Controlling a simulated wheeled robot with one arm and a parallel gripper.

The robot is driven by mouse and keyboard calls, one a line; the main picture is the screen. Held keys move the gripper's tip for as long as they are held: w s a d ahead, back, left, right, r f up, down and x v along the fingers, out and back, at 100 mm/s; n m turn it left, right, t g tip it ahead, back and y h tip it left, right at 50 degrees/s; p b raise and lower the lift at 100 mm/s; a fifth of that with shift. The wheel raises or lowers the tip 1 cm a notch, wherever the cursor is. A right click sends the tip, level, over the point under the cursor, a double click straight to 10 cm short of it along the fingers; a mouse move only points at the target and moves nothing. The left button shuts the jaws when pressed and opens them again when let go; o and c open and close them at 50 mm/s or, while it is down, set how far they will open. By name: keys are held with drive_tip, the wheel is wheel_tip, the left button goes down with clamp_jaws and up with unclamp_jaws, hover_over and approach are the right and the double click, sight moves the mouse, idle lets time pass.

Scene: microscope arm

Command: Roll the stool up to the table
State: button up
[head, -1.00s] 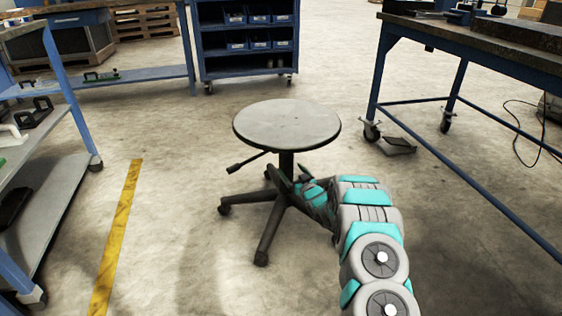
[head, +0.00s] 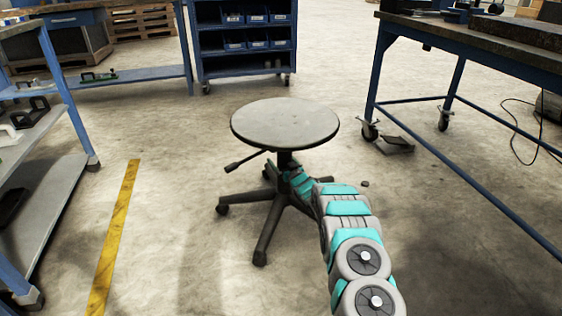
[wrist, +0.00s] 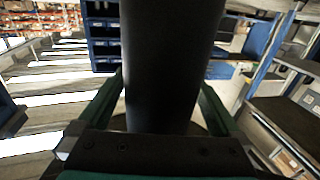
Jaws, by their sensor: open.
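The stool has a round grey seat (head: 285,123), a black post and a dark castered base (head: 262,235). It stands upright on open floor in the middle of the head view. My arm reaches to it from the lower right, and my gripper end is partly hidden under the seat. In the wrist view my gripper (wrist: 162,104) is open, with one finger on each side of the thick dark post (wrist: 165,60). I cannot tell whether the fingers touch it. A blue-framed table (head: 480,45) with a dark top stands to the right, apart from the stool.
A blue shelf cart (head: 245,65) with bins stands behind the stool. Another bench (head: 120,75) is at the back left, and a grey shelf unit (head: 50,205) at the left. A yellow line (head: 115,240) marks the floor. A cable (head: 520,130) lies at the right.

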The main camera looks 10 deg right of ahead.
clamp_jaws()
idle(0.9)
